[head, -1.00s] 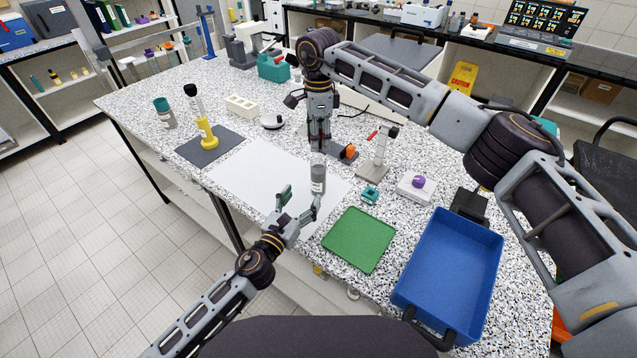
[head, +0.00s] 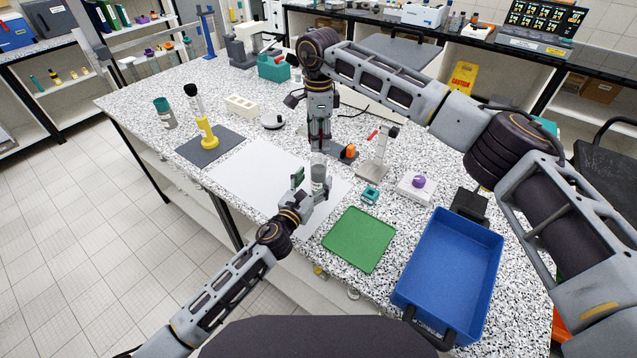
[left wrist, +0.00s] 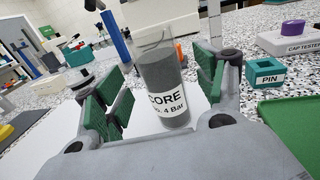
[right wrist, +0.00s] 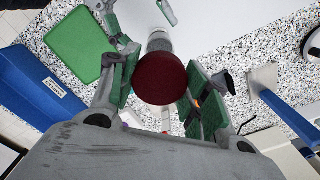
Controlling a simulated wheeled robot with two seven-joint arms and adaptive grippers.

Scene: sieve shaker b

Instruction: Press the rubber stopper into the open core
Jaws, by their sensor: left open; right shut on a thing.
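The core (head: 318,175) is a clear upright tube with dark grey fill, standing on the white sheet. In the left wrist view its label reads "CORE" (left wrist: 167,102) and its upper end looks clear and empty. My left gripper (head: 311,184) is open, with its green-padded fingers on either side of the core; I cannot tell whether they touch it. My right gripper (head: 320,142) points down above the core. In the right wrist view it is shut on the dark red rubber stopper (right wrist: 160,79). The core (right wrist: 159,42) shows partly behind the stopper, which hides the rest.
A green tray (head: 359,240) and a blue bin (head: 449,264) stand to the right. A teal PIN block (head: 370,195), a purple-topped cap tester (head: 417,187) and a grey stand (head: 375,160) are near the core. The white sheet (head: 250,180) is clear on the left.

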